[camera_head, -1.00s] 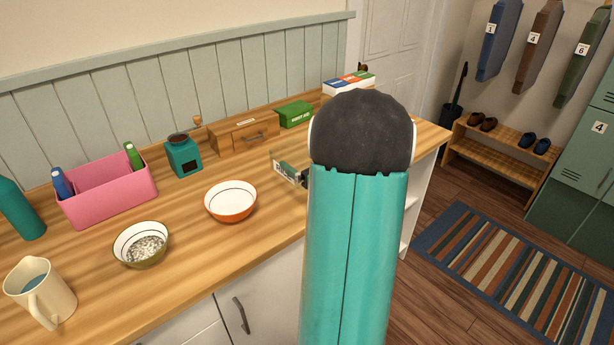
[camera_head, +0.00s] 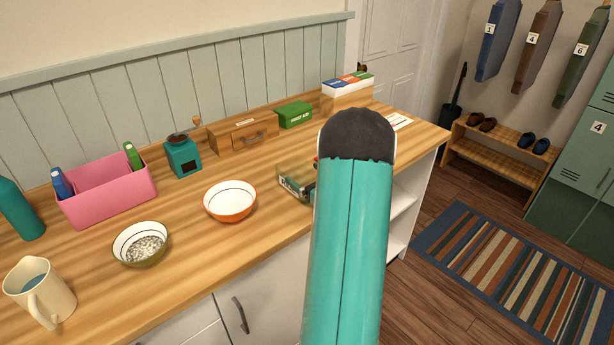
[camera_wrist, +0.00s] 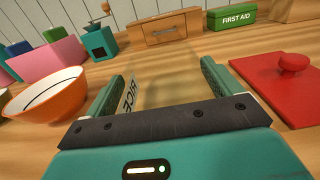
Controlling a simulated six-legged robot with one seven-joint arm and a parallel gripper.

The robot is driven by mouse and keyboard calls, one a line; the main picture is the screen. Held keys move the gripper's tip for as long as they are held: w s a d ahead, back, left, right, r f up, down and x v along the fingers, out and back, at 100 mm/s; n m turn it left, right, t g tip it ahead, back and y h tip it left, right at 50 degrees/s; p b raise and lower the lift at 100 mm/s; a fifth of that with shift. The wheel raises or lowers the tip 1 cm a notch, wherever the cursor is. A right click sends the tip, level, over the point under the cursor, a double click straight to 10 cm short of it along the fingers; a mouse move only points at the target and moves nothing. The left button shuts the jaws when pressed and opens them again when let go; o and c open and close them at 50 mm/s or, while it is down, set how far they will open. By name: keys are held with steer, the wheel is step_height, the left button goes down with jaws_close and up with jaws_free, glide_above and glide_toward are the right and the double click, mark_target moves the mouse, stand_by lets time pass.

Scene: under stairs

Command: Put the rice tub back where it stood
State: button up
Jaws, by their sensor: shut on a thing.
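The rice tub (camera_head: 292,184) is a clear container with a label, partly hidden behind my arm in the head view. In the wrist view its RICE label (camera_wrist: 130,95) shows between the fingers, and the tub looks clear and empty. My gripper (camera_wrist: 162,76) is shut on the tub, one green finger on each side. The tub is low over the counter, right of the orange-and-white bowl (camera_head: 230,202); I cannot tell whether it touches the wood. A red lid with a round knob (camera_wrist: 278,84) lies right of my gripper in the wrist view.
A bowl of pale grains (camera_head: 141,247), a jug (camera_head: 42,293) and a pink caddy (camera_head: 108,195) stand left. The grinder (camera_head: 183,158), wooden drawer box (camera_head: 243,136) and green first-aid box (camera_head: 295,115) line the back. Bare counter lies between the tub and the drawer box.

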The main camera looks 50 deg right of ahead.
steer(key=o, duration=1.3)
steer(key=shift+f, duration=0.1)
steer(key=shift+o, duration=0.5)
